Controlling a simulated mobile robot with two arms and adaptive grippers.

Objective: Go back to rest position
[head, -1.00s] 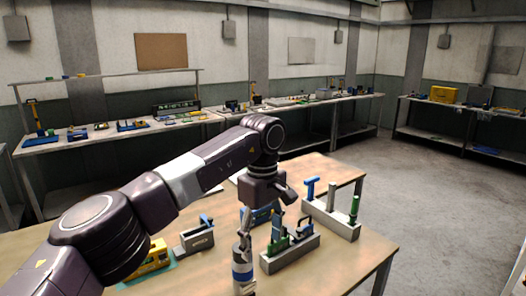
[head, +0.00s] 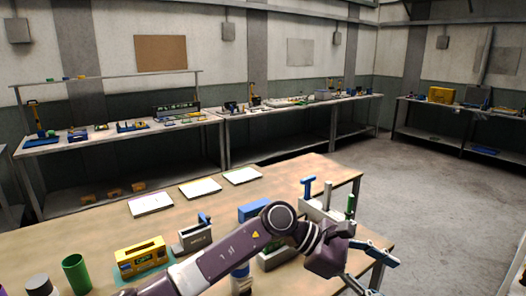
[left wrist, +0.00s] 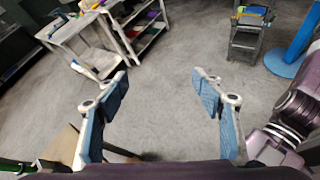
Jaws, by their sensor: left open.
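My left gripper (head: 382,272) is at the right edge of the wooden table (head: 120,228) in the head view, beyond the tools standing there. Its two blue-padded fingers are spread wide with nothing between them. In the left wrist view the open fingers (left wrist: 160,88) point over bare grey floor. My left arm crosses low over the table's front and hides part of the grey holder (head: 272,262) and the blue-and-white bottle (head: 241,272). My right gripper is in neither view.
A grey rack (head: 322,213) with a blue T-handled tool and a green-handled tool stands close to my left forearm. A yellow box (head: 140,257), a grey block (head: 194,240), a green cup (head: 76,274) and white sheets (head: 200,187) are on the table. Floor (head: 440,220) at right is clear.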

